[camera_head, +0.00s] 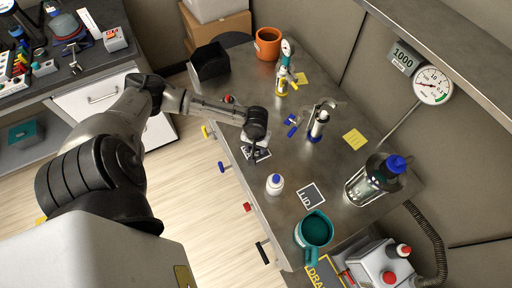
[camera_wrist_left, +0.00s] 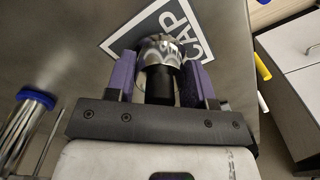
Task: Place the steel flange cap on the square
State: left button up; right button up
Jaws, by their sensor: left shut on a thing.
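The steel flange cap (camera_wrist_left: 166,46) is a shiny round metal piece held between the purple fingers of my left gripper (camera_wrist_left: 162,68) in the left wrist view. It shows right over the dark square with a white border and the word CAP (camera_wrist_left: 188,17). I cannot tell whether the cap touches the square. In the head view my left gripper (camera_head: 256,150) is low over the bench's left edge, with part of the CAP square (camera_head: 264,155) showing beneath it. The gripper hides most of the cap there. My right gripper is not in view.
The steel bench (camera_head: 345,180) also holds a white bottle (camera_head: 275,184), a LID square (camera_head: 311,195), a teal mug (camera_head: 314,230), a clear jar with a blue knob (camera_head: 372,182) and a metal dispenser (camera_head: 318,122). A black bin (camera_head: 210,64) and orange mug (camera_head: 268,43) stand at the back.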

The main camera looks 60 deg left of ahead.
pick_arm(q)
jog(key=shift+f, duration=0.35)
jog(key=o, duration=1)
jog(key=shift+f, duration=0.1)
jog(key=shift+r, duration=0.45)
notch_tip(320, 180, up, 11)
jog(key=p, duration=0.3)
jog(key=shift+r, duration=0.2)
